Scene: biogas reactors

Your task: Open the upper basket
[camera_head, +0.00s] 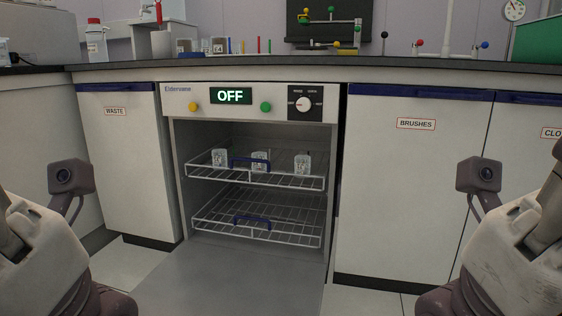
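The upper basket (255,179) is a white wire rack inside the open dishwasher (183,160). It has a blue handle at its front (250,163) and holds several small clear glass vessels (302,164). Its front edge is near the dishwasher's opening. The lower basket (257,235) is an empty wire rack below it, with its own blue handle. My arms show at the lower left and lower right edges of the head view, well apart from the basket. Neither gripper's fingers can be seen.
The dishwasher door (235,280) lies folded down in front. Its panel display (230,96) reads OFF. Closed cabinets marked WASTE (115,150) and BRUSHES (405,190) stand on either side. A dark countertop (400,69) runs above, with a bottle (96,42) and molecule models.

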